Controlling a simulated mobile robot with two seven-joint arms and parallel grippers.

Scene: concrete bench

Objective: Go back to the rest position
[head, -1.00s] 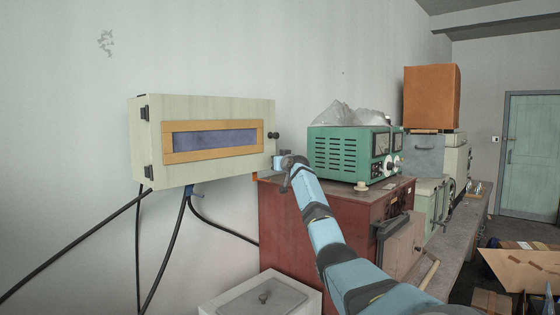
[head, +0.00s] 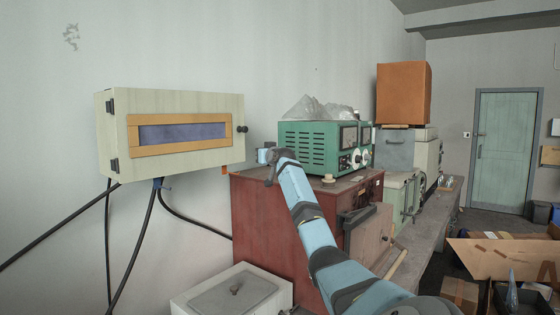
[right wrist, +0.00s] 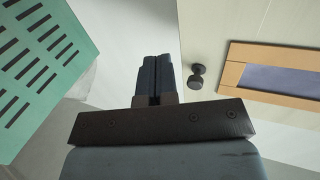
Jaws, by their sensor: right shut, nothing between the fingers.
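My right arm reaches in from the lower right of the head view. Its gripper (head: 264,155) is in front of the wall, just right of the grey wall box (head: 175,102) and left of the green instrument (head: 308,146). In the right wrist view the dark fingers (right wrist: 155,62) are together with nothing between them. The box's black knob (right wrist: 196,76) is to their right, apart from them. The box has an orange-framed blue window, and its front looks closed. My left gripper is in neither view.
The green instrument stands on a red-brown cabinet (head: 252,218) beside the arm. A grey-lidded box (head: 205,296) is below. Black cables (head: 150,228) hang under the wall box. An orange box (head: 404,93) and cartons (head: 495,255) are farther right, with a door (head: 505,150) behind.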

